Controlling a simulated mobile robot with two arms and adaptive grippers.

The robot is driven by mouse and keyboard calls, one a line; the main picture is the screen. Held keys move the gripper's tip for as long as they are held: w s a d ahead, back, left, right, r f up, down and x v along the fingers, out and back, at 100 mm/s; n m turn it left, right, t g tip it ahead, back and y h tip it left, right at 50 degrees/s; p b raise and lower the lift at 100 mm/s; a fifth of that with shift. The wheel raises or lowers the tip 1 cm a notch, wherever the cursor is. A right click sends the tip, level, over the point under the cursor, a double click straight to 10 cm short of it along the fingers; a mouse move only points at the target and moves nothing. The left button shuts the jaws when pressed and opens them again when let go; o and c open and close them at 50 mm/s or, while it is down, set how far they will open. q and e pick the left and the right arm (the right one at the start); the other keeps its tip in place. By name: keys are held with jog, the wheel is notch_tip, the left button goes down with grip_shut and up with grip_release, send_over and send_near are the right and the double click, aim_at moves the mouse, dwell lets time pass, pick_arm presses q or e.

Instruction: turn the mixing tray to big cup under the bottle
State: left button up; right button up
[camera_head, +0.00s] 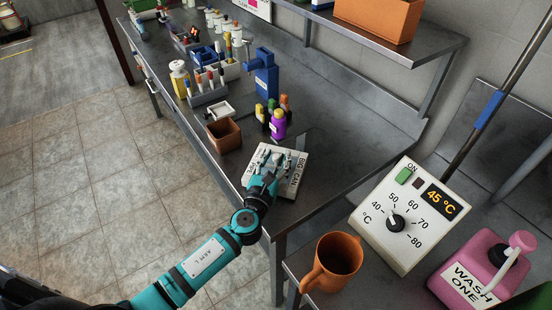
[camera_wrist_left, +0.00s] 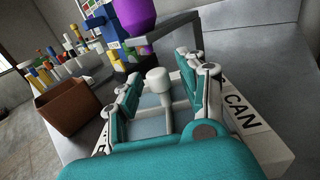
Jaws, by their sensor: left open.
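The mixing tray is the white square tray (camera_head: 297,178) near the front edge of the metal bench. It reads "BIG CAN" along its right side; lettering on the left side is partly hidden by my gripper. In the left wrist view the tray (camera_wrist_left: 262,140) has greyish compartments and a white knob (camera_wrist_left: 158,80) in the middle. My left gripper (camera_head: 270,158) is over the tray, open, with its fingers (camera_wrist_left: 165,92) on either side of the knob. My right gripper is not in view.
A brown box (camera_head: 224,136) sits left of the tray. Small coloured bottles (camera_head: 262,113) and a blue dispenser (camera_head: 264,72) stand behind. An orange mug (camera_head: 336,262), a temperature box (camera_head: 408,215) and a pink jug (camera_head: 480,270) are at the right. Bench right of the tray is clear.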

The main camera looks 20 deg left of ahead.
pick_arm(q)
grip_shut()
